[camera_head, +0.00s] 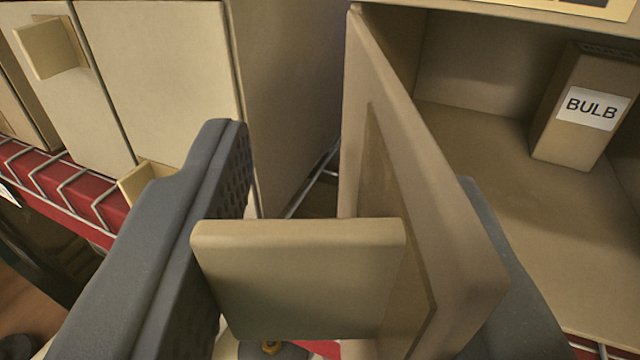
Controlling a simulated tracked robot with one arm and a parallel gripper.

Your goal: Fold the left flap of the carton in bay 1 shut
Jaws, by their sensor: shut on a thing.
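The carton (465,62) at the right stands with its front open. Its left flap (395,130) sticks out toward me from the left side of the opening. A thick tan tab (300,265) projects left from the flap's outer face. My gripper (350,165) is shut on the flap: the left finger meets the tab's end, and the right finger is inside the flap, largely hidden behind it. A tan box labelled BULB (585,110) stands inside the carton. The bay number is not visible.
A closed carton (165,70) with its own tab (50,48) stands to the left, across a narrow gap from the open one. A red shelf edge with wire mesh (75,190) runs below it. A printed label (590,5) shows at top right.

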